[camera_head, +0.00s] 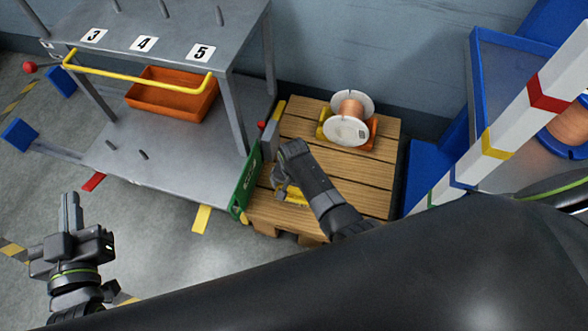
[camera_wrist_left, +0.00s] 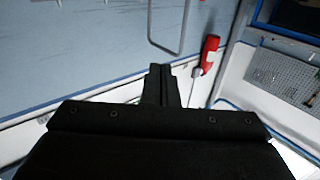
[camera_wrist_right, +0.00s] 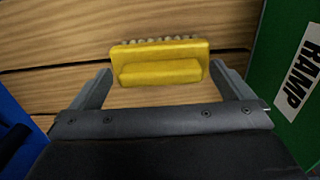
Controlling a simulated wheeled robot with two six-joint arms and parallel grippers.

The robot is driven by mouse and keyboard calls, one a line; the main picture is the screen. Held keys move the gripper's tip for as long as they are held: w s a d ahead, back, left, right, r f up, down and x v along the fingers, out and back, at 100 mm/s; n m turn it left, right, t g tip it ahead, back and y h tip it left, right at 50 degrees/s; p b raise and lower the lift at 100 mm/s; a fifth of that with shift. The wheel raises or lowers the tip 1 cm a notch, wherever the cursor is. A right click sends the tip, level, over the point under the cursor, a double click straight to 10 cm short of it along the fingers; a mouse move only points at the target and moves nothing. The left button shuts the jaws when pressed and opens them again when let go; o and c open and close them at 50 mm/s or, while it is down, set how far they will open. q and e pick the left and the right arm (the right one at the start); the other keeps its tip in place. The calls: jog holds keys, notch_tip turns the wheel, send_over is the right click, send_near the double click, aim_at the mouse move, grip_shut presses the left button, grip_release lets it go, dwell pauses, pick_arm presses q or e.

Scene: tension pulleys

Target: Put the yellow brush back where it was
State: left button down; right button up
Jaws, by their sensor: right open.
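The yellow brush (camera_wrist_right: 160,62) lies on the wooden pallet (camera_head: 375,195), its bristles toward the far side in the right wrist view. In the head view the brush (camera_head: 295,197) is partly hidden by my right gripper (camera_head: 280,188). My right gripper is open, its fingertips (camera_wrist_right: 160,72) at the two ends of the brush. The brush is not gripped; whether the fingers touch it I cannot tell. My left gripper (camera_head: 70,212) is empty, away at the left over the floor. Its fingers (camera_wrist_left: 165,85) are together in the left wrist view.
A spool of copper wire (camera_head: 349,118) stands at the back of the pallet. A green ramp panel (camera_head: 246,182) borders the pallet's left side, next to a grey workbench (camera_head: 170,60) with an orange bin (camera_head: 172,95). A blue-framed rack (camera_head: 480,100) stands at the right.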

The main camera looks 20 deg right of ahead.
notch_tip(320, 180, up, 2)
jog(key=shift+p, duration=0.45)
jog(key=shift+r+p, duration=0.45)
jog(key=shift+r, duration=0.4)
notch_tip(320, 180, up, 4)
jog(key=shift+r+p, duration=0.1)
jog(key=shift+p, duration=0.9)
pick_arm(q)
jog(key=s+d+f+g+h, duration=0.1)
jog(key=s+f+g, duration=0.6)
jog(key=f, duration=0.2)
jog(key=s+d+f+g+h+p, duration=0.1)
jog(key=s+d+f+g, duration=0.1)
jog(key=s+f+g, duration=0.5)
jog(key=shift+s+f+n+g+h, duration=0.3)
jog(key=shift+f+n, duration=0.1)
jog(key=shift+f, duration=1)
pick_arm(e)
jog(key=shift+r, duration=1.55)
